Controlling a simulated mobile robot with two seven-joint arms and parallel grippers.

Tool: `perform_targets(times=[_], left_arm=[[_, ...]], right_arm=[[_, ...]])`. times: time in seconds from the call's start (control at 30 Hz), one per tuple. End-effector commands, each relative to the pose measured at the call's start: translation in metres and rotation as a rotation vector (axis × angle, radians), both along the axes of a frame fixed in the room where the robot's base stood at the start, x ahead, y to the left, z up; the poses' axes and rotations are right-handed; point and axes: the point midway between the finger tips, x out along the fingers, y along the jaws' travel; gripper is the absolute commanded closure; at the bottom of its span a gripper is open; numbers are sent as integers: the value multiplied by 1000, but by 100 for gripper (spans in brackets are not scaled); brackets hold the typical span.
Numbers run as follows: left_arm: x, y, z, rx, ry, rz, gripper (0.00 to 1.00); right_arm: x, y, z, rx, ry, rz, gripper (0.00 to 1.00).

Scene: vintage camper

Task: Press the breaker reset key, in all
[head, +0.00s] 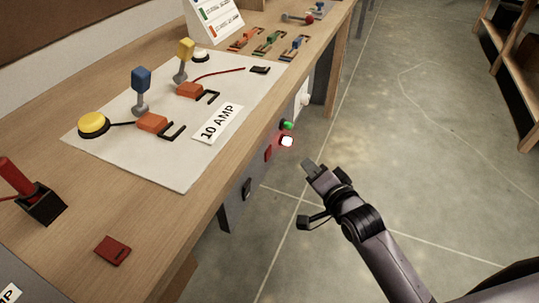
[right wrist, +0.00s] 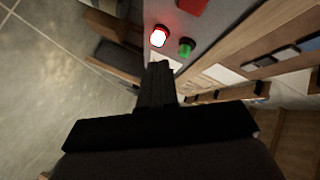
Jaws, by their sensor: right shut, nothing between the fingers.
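On the grey panel (head: 232,205) at the bench front sit a green button (head: 288,126), a glowing white lamp with a red rim (head: 287,141) and a red key (head: 268,153). I cannot read which one is labelled breaker reset. The right wrist view shows the glowing lamp (right wrist: 158,38), the green button (right wrist: 186,47) and part of the red key (right wrist: 193,5) at the top edge. My right gripper (head: 308,166) is shut and empty. It points at the panel, in front of the lamp and apart from it in the head view. My left gripper is out of view.
The wooden bench (head: 190,205) carries a white board (head: 160,155) with a yellow button, levers and a "10 AMP" label (head: 218,123). A black rocker (head: 247,188) and white knob (head: 305,100) are also on the front. The floor (head: 400,140) to the right is clear.

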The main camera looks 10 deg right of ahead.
Motion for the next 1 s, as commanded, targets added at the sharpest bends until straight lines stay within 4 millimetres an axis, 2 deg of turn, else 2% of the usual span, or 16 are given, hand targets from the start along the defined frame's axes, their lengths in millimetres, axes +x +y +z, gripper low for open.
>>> perform_targets(times=[0.2, 0.43, 0.63, 1.0], left_arm=[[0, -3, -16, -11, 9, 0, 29], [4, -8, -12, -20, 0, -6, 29], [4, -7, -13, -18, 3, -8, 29], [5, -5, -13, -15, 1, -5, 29]], right_arm=[[19, 28, -3, 4, -2, 1, 100], [32, 47, -1, 1, 0, 0, 100], [37, 54, 0, 0, 0, 0, 100], [37, 54, 0, -1, 1, 0, 100]])
